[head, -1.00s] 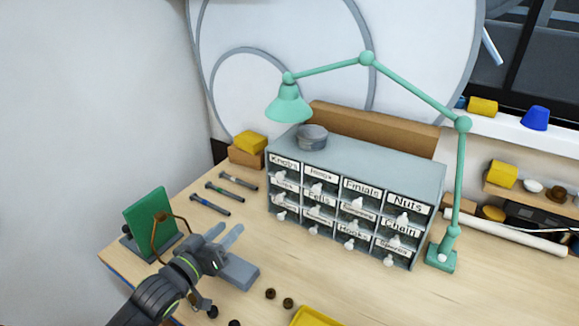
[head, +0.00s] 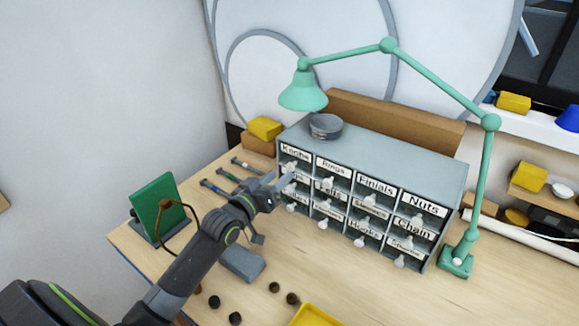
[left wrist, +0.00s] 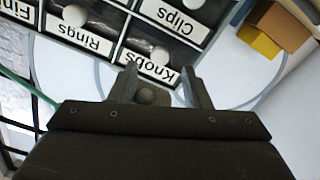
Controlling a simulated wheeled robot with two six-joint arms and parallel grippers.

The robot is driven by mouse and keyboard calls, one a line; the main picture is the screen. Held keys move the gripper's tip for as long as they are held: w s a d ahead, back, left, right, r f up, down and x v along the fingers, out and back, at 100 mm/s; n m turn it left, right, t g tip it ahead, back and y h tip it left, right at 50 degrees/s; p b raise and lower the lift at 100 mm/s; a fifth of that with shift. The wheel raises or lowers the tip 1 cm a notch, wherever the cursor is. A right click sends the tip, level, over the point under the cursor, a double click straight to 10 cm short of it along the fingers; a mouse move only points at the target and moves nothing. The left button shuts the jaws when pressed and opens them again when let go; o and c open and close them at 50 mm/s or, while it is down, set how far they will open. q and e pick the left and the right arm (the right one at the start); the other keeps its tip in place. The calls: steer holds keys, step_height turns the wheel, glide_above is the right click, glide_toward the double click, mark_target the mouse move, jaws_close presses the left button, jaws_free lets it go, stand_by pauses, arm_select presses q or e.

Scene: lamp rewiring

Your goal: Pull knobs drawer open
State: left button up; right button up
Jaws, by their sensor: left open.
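The grey drawer cabinet (head: 385,160) stands on the table with labelled drawers and white knobs. The Knobs drawer (head: 294,152) is at its top left and looks closed. My left gripper (head: 281,182) is open, in front of the cabinet's left column and just below the Knobs drawer's white knob in the head view. In the left wrist view the picture is upside down. There the Knobs label (left wrist: 148,67) and its knob (left wrist: 160,55) show just beyond the open fingers (left wrist: 158,85). The fingers appear apart from the knob. My right gripper is out of view.
A teal lamp (head: 303,92) arches over the cabinet, its base (head: 456,262) at right. A grey tin (head: 326,126) sits on top. Table right of the tray is clear.

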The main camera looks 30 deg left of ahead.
mark_target(289, 167)
arm_select(q)
steer(key=w, duration=0.5)
steer(key=shift+w+d, duration=0.35)
steer(key=shift+d, duration=0.05)
jaws_close()
